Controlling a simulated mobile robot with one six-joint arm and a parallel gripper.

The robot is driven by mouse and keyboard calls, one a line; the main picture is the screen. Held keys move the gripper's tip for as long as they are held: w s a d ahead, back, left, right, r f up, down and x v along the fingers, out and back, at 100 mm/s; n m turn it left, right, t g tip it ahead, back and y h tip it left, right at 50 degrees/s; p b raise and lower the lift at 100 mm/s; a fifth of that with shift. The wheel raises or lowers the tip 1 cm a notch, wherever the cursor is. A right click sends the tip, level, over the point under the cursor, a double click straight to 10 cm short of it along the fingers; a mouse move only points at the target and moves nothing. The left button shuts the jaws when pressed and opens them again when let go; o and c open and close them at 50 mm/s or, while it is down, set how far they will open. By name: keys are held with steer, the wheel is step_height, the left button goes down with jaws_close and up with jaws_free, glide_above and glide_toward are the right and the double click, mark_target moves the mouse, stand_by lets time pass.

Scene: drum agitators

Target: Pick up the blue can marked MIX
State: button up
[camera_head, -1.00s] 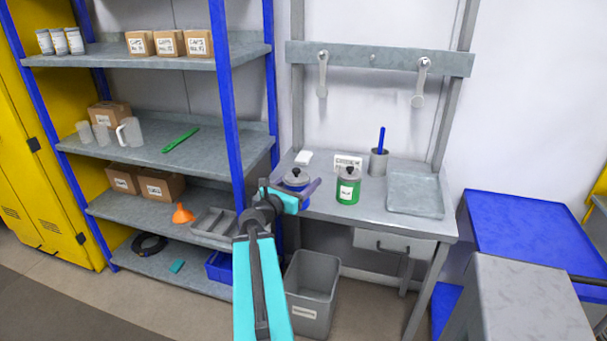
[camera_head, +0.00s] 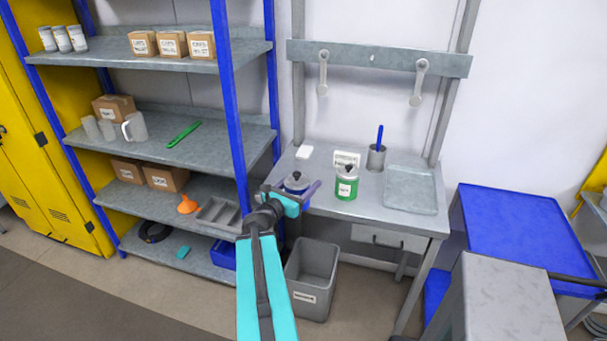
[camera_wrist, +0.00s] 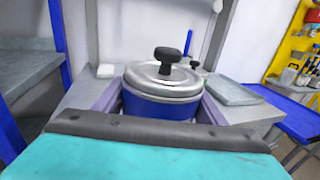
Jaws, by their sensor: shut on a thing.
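The blue can (camera_wrist: 160,106) has a grey metal lid with a black knob and sits upright between the two fingers in the wrist view. In the head view the blue can (camera_head: 296,183) is at the left end of the workbench, partly hidden by my gripper (camera_head: 293,198). My gripper is shut on the can from both sides. No MIX mark shows on the visible part of the can. I cannot tell whether its base is clear of the bench. A green can (camera_head: 346,188) with a white label and a similar lid stands to its right.
The workbench (camera_head: 385,219) also holds a shallow tray (camera_head: 411,187), a grey cup with a blue handle (camera_head: 376,158), a small sign (camera_head: 346,160) and a white block (camera_head: 304,152). A blue-posted shelf (camera_head: 187,142) stands close on the left. A grey bin (camera_head: 313,281) is below.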

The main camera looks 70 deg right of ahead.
steer(key=shift+a+r+p, duration=0.3)
steer(key=shift+a+p, duration=0.05)
steer(key=shift+p, duration=1.2)
steer(key=shift+s+a+f+p, duration=0.15)
steer(key=shift+a+p, duration=0.2)
steer(key=shift+p, duration=0.7)
